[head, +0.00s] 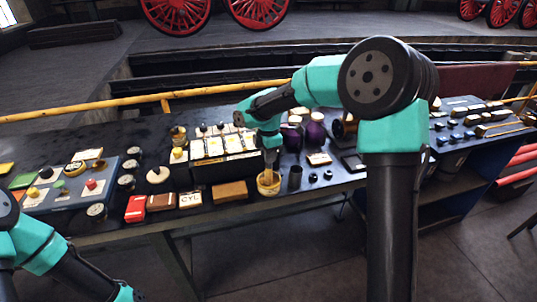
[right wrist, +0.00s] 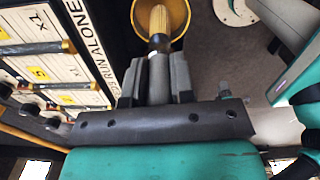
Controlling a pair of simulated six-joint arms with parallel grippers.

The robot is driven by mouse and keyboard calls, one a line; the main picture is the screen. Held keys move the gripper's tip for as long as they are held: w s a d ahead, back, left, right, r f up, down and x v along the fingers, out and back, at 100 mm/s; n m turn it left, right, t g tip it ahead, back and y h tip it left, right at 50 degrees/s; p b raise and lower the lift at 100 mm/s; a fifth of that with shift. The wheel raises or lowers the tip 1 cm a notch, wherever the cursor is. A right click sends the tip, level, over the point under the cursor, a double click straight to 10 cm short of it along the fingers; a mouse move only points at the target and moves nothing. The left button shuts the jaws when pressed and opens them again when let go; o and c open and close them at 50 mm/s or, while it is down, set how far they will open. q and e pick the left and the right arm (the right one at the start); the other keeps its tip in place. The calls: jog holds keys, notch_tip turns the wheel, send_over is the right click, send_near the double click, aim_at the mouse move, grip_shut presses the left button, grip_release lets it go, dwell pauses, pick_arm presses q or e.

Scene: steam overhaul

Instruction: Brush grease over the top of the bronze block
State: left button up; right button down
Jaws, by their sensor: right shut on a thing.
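My right gripper (head: 270,150) is above the front of the bench. It also shows in the right wrist view (right wrist: 158,80), where its fingers are shut on a brush (right wrist: 158,22) with pale yellow bristles. The bristles are over or inside the mouth of a yellow pot (right wrist: 182,14); I cannot tell how deep. In the head view the pot (head: 268,187) stands near the bench's front edge, directly below the gripper. A bronze-brown block (head: 230,192) lies flat just left of the pot, apart from the gripper. My left arm is low at the left, its gripper out of frame.
A dark rack (head: 222,170) with labelled cards stands behind the brown block. A dark cup (head: 295,177) is right of the pot. Red box (head: 136,208) and a box marked CYL (head: 190,200) lie to the left. Purple bottles (head: 315,132) stand behind. A yellow rail (head: 120,101) runs along the back.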

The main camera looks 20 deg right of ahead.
dwell(0.3)
jog(key=shift+r, duration=3.5)
jog(key=s+a+r+m, duration=0.2)
jog(key=s+a+m, duration=0.2)
jog(key=m, duration=1.4)
jog(key=shift+a, duration=0.65)
jog(key=shift+m, duration=0.3)
